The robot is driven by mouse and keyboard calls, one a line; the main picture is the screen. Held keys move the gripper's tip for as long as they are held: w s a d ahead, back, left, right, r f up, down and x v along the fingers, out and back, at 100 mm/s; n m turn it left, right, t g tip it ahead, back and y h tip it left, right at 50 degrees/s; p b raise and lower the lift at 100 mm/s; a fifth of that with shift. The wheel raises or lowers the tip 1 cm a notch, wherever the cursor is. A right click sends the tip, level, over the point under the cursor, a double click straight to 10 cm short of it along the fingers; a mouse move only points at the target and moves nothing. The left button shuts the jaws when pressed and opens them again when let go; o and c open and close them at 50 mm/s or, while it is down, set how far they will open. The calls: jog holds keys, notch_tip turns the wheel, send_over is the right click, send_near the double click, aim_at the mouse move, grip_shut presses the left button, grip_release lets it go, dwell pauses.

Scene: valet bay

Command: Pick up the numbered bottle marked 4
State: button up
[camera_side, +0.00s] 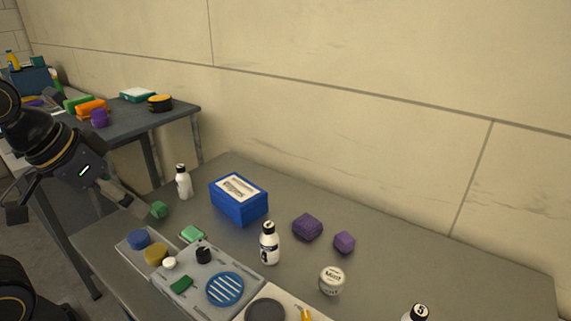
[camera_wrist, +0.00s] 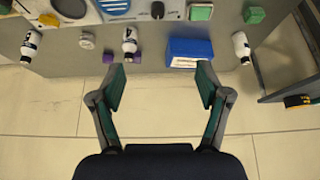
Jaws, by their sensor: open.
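Three white bottles with black caps stand on the grey table. One bottle (camera_side: 183,184) is at the back left, beside the blue box; it shows in the wrist view (camera_wrist: 241,48) at right. A second bottle (camera_side: 269,246) stands mid-table with a dark mark on its label; it shows in the wrist view (camera_wrist: 129,46). A third bottle (camera_side: 416,315) is cut off at the bottom edge, with a white mark on its cap; it shows in the wrist view (camera_wrist: 30,48) at left. I cannot surely read a 4 on any. My gripper (camera_wrist: 162,86) is open and empty, apart from all bottles.
A blue box (camera_side: 240,200) stands between two bottles. Purple blocks (camera_side: 307,227), a white round tin (camera_side: 332,281), a green block (camera_side: 159,210) and a grey tray (camera_side: 205,283) with small items share the table. A second table (camera_side: 180,115) stands behind left. A wall runs behind.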

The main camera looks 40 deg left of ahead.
notch_tip(320, 180, up, 4)
jog(key=w+n, duration=0.2)
jog(key=g, duration=0.5)
send_over(270, 238)
jog(key=w, duration=0.1)
notch_tip(270, 238, down, 7)
jog(key=shift+g, duration=0.3)
notch_tip(270, 238, down, 12)
jog(key=shift+a+f, duration=0.15)
jog(key=shift+f, duration=0.05)
jog(key=shift+a+f, duration=0.2)
jog(key=shift+f, duration=1.35)
jog(key=shift+a+f, duration=0.2)
jog(key=shift+f, duration=1.35)
jog(key=c, duration=1.3)
